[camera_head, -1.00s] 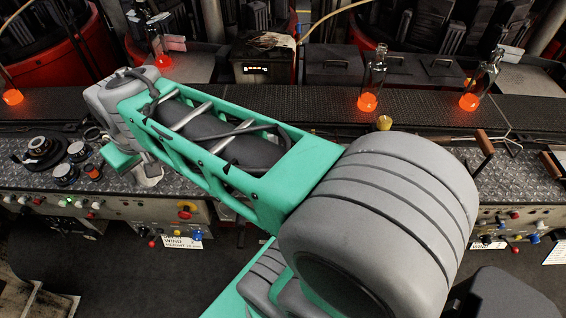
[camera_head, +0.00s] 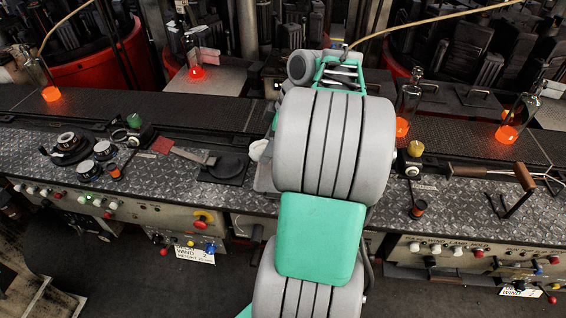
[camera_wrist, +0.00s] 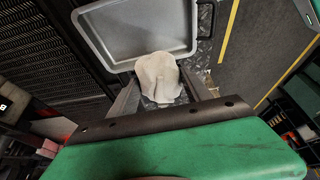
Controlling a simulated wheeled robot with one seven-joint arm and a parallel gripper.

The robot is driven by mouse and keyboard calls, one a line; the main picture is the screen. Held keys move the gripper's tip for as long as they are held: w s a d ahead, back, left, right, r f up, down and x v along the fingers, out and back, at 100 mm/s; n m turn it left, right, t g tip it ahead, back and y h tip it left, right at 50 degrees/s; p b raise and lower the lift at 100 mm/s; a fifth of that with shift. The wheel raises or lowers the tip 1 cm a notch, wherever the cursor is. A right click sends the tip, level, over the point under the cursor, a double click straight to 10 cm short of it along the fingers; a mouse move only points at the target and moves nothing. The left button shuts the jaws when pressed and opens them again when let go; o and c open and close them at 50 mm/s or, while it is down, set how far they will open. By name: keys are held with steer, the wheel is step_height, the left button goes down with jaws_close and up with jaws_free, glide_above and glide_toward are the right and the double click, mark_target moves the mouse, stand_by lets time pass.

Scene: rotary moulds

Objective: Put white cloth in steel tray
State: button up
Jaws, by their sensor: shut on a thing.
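The white cloth (camera_wrist: 158,78) hangs bunched between the fingers of my gripper (camera_wrist: 160,84) in the wrist view. The gripper is shut on it, and the cloth covers the fingertips. The steel tray (camera_wrist: 140,28) lies just beyond the cloth, grey and empty in the part that shows, with a dark handle at its right end. The cloth's far edge overlaps the tray's near rim in the picture; I cannot tell whether they touch. In the head view my arm hides the gripper and the tray.
A chequer-plate bench (camera_head: 160,178) runs across the head view. Glowing bottles (camera_head: 404,112) stand along the dark conveyor (camera_head: 215,122) behind it. A wood-handled tool (camera_head: 478,170) lies at right, a flat black tool (camera_head: 226,168) at left. Control knobs (camera_head: 203,222) line the front panel.

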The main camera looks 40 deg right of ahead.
steer(key=d+f, duration=0.1)
steer(key=s+d+f, duration=0.1)
steer(key=f, duration=0.1)
steer(key=d+f, duration=0.1)
steer(key=f, duration=0.1)
steer(key=shift+s+d+f, duration=0.25)
steer(key=shift+d, duration=0.15)
step_height(320, 180, down, 2)
steer(key=shift+a+f+p, duration=0.1)
steer(key=shift+f+p, duration=0.15)
steer(key=shift+p, duration=0.05)
steer(key=shift+f, duration=0.1)
steer(key=shift+w+f, duration=0.1)
steer(key=shift+f, duration=0.1)
steer(key=o, duration=1.3)
